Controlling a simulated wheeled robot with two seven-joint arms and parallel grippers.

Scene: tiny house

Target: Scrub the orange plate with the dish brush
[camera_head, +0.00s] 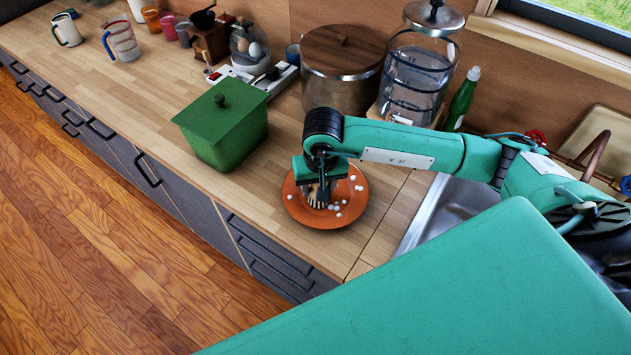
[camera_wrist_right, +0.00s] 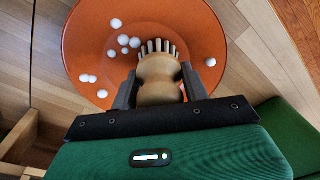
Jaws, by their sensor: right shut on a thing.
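The orange plate (camera_head: 325,221) lies on the wooden counter near its front edge; it also fills much of the right wrist view (camera_wrist_right: 88,45). Several small white blobs (camera_wrist_right: 122,40) are scattered on it. My right gripper (camera_head: 318,184) is above the plate, shut on the dish brush (camera_wrist_right: 158,72), gripping its wooden body. The brush's pale bristles are over the plate's middle; I cannot tell whether they touch it. The gripper hides much of the brush in the head view. My left gripper is not in view.
A green lidded box (camera_head: 222,130) stands left of the plate. A metal pot with a wooden lid (camera_head: 342,70) and a glass jar (camera_head: 415,75) stand behind. A sink (camera_head: 440,205) is at the right. Cups (camera_head: 122,40) stand far left. Counter left of the box is clear.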

